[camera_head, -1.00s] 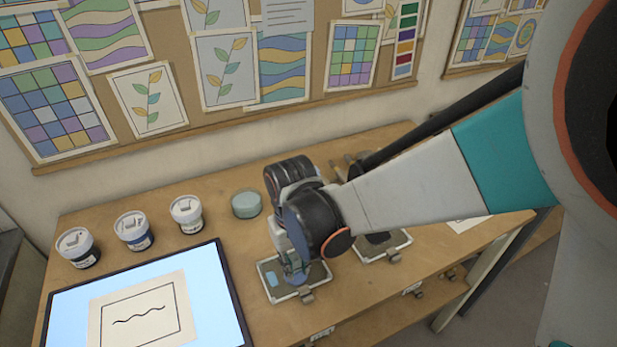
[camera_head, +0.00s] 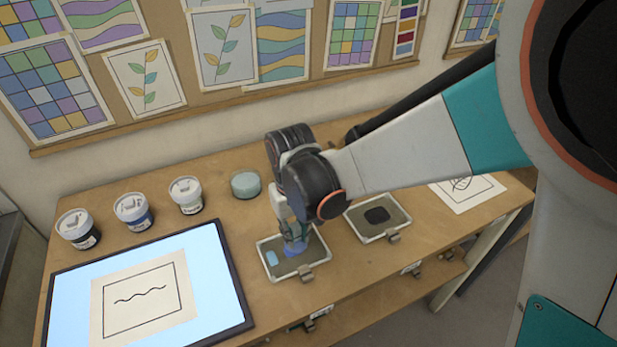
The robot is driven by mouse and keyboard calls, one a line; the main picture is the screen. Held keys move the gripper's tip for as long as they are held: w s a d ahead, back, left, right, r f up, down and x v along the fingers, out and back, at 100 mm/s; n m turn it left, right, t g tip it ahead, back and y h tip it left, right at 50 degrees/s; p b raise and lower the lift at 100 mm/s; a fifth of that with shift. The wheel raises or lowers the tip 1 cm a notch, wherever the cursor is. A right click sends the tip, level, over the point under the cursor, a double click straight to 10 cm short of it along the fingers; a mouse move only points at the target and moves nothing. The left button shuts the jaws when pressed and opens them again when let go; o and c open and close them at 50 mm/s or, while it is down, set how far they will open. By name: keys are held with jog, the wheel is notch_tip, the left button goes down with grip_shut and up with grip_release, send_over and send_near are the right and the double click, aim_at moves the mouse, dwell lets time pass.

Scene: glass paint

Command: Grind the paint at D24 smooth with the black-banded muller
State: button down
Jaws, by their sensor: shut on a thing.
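My gripper (camera_head: 291,232) points down over the left framed slab (camera_head: 314,268) and is shut on a muller (camera_head: 294,247). The muller is mostly hidden by the gripper. Its bluish lower end is at the slab, and I cannot make out its band colour. Blue paint (camera_head: 289,254) shows around its foot, and a small light blue patch (camera_head: 272,257) lies to its left. A second framed slab (camera_head: 398,214) to the right has a dark patch (camera_head: 377,215) on it. The labels on the table's front edge are too small to read, so I cannot tell which slab is D24.
Several lidded paint jars (camera_head: 133,211) and a round pale green container (camera_head: 246,184) stand along the back. A lit light panel (camera_head: 221,287) with a wavy-line drawing (camera_head: 141,300) fills the left. Another drawing sheet (camera_head: 466,193) lies at the right. Small clamps sit at the slabs' front edges.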

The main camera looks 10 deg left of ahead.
aim_at(291, 258)
jog(key=shift+s+a, duration=0.3)
jog(key=shift+a, duration=0.25)
jog(key=shift+s+a, duration=0.25)
jog(key=shift+a, duration=0.25)
jog(key=shift+s+d+f, duration=0.1)
jog(key=shift+s, duration=0.8)
jog(key=shift+s+d, duration=0.35)
jog(key=shift+d, duration=0.4)
jog(key=shift+w+d, duration=0.6)
jog(key=shift+d, duration=0.3)
jog(key=shift+w+b, duration=0.35)
jog(key=shift+w, duration=0.55)
jog(key=shift+w+a, duration=0.35)
jog(key=shift+a, duration=0.45)
jog(key=shift+s+a, duration=0.65)
jog(key=shift+a, duration=0.2)
jog(key=shift+s, duration=0.85)
jog(key=shift+s+d, duration=0.5)
jog(key=shift+d, duration=0.2)
jog(key=shift+w+d, duration=0.75)
jog(key=shift+d, duration=0.2)
jog(key=shift+w+b, duration=0.35)
jog(key=shift+w, duration=0.55)
